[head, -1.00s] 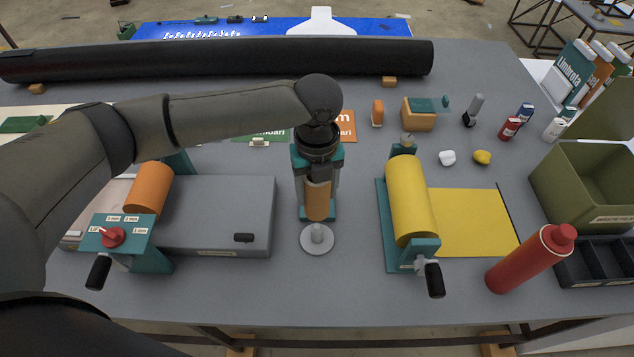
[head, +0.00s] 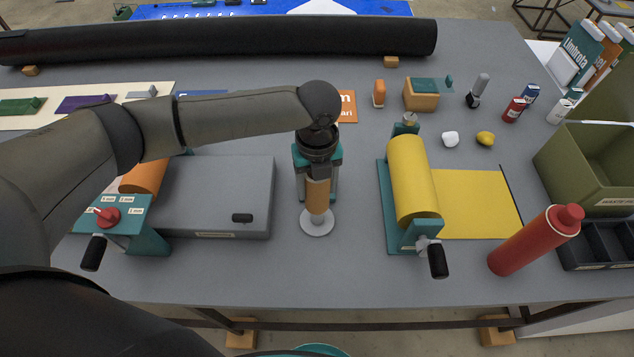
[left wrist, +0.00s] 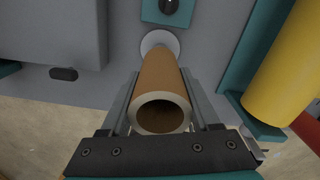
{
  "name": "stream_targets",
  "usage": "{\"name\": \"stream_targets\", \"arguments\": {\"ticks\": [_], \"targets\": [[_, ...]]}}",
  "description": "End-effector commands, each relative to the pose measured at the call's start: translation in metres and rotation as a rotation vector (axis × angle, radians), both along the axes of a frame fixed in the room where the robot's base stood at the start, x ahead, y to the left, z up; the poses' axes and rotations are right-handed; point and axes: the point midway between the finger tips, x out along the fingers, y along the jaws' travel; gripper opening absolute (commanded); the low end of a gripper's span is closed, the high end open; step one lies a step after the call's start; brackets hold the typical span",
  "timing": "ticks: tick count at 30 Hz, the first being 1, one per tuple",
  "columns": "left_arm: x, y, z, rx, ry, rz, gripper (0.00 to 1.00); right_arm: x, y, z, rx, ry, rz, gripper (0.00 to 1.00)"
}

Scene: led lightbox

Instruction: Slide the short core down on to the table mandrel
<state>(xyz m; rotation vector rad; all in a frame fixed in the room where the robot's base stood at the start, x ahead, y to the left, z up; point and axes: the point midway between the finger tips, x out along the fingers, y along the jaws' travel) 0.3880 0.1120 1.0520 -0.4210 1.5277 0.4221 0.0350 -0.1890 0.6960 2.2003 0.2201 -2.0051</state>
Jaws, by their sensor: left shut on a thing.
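The short core is a brown cardboard tube (head: 318,196), held upright. In the left wrist view, its open near end (left wrist: 162,113) faces the camera. My left gripper (head: 318,187) is shut on it, with a finger on each side. The table mandrel (head: 317,228) has a pale round base plate directly below the core; its plate also shows in the left wrist view (left wrist: 158,40). The core's lower end overlaps the mandrel's post in the head view. I cannot tell whether the core is around the post or just above it. My right gripper is not in view.
A grey flat-topped unit (head: 215,195) stands left of the mandrel. A yellow roll (head: 413,180) on a teal stand with a crank is to the right. A red bottle (head: 535,242) is farther right. A long black tube (head: 220,48) lies at the back. Bare table lies in front.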

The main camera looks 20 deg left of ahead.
Motion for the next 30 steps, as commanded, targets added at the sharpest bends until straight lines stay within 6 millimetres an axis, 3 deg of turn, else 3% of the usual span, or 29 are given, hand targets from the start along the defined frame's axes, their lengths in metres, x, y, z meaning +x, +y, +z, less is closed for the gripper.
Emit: {"name": "stream_targets", "arguments": {"ticks": [30], "targets": [[0.0001,-0.0003,0.0002,-0.001,-0.001,0.000,0.07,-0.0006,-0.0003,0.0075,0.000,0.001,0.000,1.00]]}}
